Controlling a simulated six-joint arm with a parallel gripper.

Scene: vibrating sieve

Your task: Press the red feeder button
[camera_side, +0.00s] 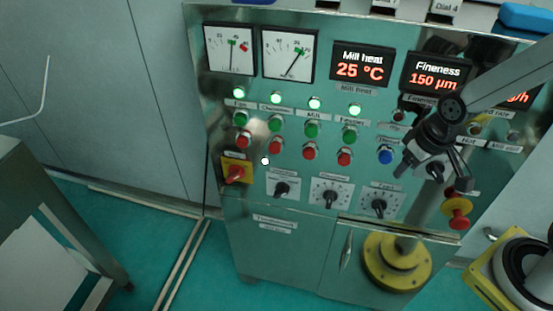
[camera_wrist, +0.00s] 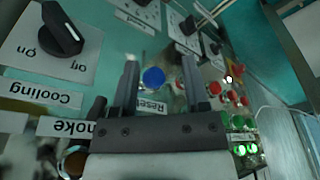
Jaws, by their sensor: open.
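The red feeder button (camera_side: 344,157) is on the front of the green control panel (camera_side: 300,235), at the right end of the row of red buttons. The green feeder button (camera_side: 349,135) and a lit green lamp (camera_side: 354,109) are above it. My gripper (camera_side: 432,176) is right of it, in front of the panel, open and empty. In the wrist view, my gripper's (camera_wrist: 160,64) two fingers are spread, with the blue Reset button (camera_wrist: 153,78) showing between them.
The blue button (camera_side: 385,155) lies between the feeder button and my gripper. Rotary knobs (camera_side: 330,199) sit below the buttons. A yellow flanged fitting (camera_side: 399,262) stands low at the front.

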